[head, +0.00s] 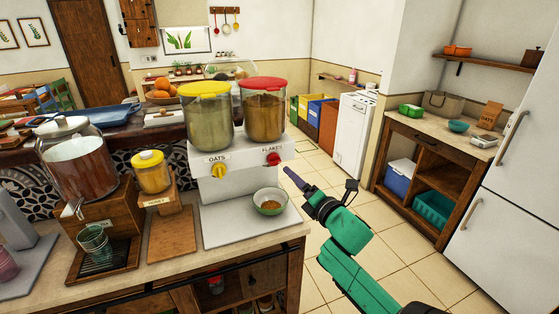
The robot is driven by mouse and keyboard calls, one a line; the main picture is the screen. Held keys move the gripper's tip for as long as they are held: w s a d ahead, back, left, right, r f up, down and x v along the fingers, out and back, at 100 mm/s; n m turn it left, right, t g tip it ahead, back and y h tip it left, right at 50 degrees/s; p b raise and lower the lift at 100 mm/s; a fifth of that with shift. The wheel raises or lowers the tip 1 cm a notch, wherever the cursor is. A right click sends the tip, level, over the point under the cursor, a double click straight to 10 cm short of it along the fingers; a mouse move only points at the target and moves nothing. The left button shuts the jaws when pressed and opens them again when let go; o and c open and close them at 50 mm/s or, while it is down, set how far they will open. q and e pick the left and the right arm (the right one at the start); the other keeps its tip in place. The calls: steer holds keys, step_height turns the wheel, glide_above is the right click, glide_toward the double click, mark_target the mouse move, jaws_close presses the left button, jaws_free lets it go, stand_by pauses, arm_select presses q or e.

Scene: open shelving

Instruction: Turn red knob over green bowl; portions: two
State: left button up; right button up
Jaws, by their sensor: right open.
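The red knob (273,159) is on the front of a white two-part dispenser, below the FLAKES label. The red-lidded container (264,114) above it holds brown flakes. The green bowl (262,210) stands on the pale base below the red knob, with some brown food in it. My right gripper (290,173) is just right of the red knob and above the bowl's right side, seen nearly edge-on. It is open and looks empty; I cannot tell whether it touches the knob. My left gripper is out of view.
A yellow knob (218,171) sits left of the red one, under the yellow-lidded oats container (208,116). A honey jar (151,172) and a large glass drink dispenser (76,160) stand further left on the counter. Open tiled floor lies to the right.

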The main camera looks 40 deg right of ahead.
mark_target(277, 163)
steer(key=w, duration=0.3)
steer(key=w+d+p, duration=0.1)
steer(key=w, duration=0.2)
steer(key=w+d+p, duration=0.1)
steer(key=w, duration=0.2)
steer(key=shift+w+r, duration=0.1)
steer(key=shift+w, duration=0.5)
steer(key=shift+s, duration=0.1)
jaws_close()
steer(key=shift+f+m, duration=0.2)
steer(key=shift+m, duration=0.1)
steer(key=m+b, duration=0.1)
steer(key=m, duration=0.3)
steer(key=shift+t, duration=0.3)
steer(key=m+h+b, duration=0.1)
steer(key=m, duration=0.4)
steer(key=shift+f, duration=0.15)
steer(key=m+h, duration=0.1)
steer(key=m, duration=0.4)
steer(key=shift+a, duration=0.15)
steer(key=shift+m+h, duration=0.5)
steer(key=shift+m, duration=1.9)
